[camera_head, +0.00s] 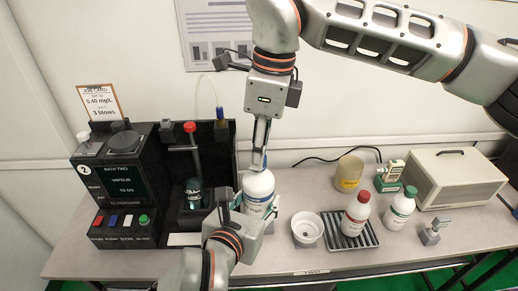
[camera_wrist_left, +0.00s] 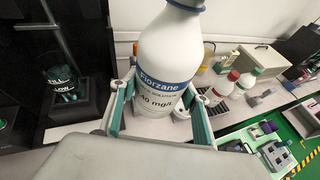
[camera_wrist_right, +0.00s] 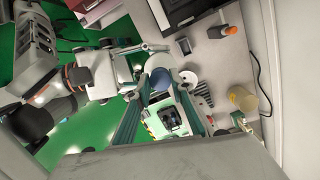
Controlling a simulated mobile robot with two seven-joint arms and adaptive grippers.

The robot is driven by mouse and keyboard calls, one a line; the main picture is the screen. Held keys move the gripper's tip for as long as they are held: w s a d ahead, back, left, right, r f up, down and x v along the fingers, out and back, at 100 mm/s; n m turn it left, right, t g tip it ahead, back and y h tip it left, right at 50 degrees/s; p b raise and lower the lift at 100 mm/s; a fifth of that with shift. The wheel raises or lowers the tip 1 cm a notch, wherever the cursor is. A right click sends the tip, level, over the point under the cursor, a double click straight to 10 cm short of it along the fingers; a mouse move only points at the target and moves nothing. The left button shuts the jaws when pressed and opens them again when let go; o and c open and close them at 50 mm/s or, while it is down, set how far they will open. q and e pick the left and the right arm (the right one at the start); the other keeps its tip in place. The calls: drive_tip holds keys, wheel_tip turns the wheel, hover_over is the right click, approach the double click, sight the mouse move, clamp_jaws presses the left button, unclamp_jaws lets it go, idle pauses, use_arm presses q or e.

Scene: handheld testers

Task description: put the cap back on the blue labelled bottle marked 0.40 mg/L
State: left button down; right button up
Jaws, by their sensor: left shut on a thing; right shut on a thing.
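My left gripper (camera_head: 236,207) is shut on the bottle's lower body from the front. My right gripper (camera_head: 259,163) points down directly over the bottle's top, fingers closed. In the right wrist view a round blue-grey cap (camera_wrist_right: 160,79) sits between its fingertips. The bottle's neck is hidden, so I cannot tell whether the cap is seated.
A black tester station (camera_head: 122,190) stands left of the bottle. To the right are a white bowl (camera_head: 307,228), a ribbed tray (camera_head: 340,240) with a red-capped bottle (camera_head: 356,214), a green-capped bottle (camera_head: 400,208), a yellowish beaker (camera_head: 349,173) and a beige case (camera_head: 455,180).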

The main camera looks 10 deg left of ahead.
drive_tip(key=m, duration=0.6)
drive_tip(key=shift+t, duration=0.4)
drive_tip(key=m, duration=0.7)
drive_tip(key=shift+a+h, duration=0.1)
drive_tip(key=shift+h, duration=0.3)
drive_tip(key=m, duration=0.5)
drive_tip(key=shift+t+h, duration=0.3)
drive_tip(key=m, duration=0.6)
drive_tip(key=shift+h, duration=0.4)
drive_tip(key=m, duration=0.6)
drive_tip(key=shift+g, duration=0.4)
drive_tip(key=m, duration=0.4)
drive_tip(key=shift+a+h, duration=0.1)
drive_tip(key=shift+h, duration=0.2)
drive_tip(key=m+g, duration=0.1)
drive_tip(key=m, duration=0.4)
drive_tip(key=shift+f+m, duration=0.1)
drive_tip(key=shift+m, duration=0.3)
drive_tip(key=m, duration=0.5)
drive_tip(key=shift+g, duration=0.3)
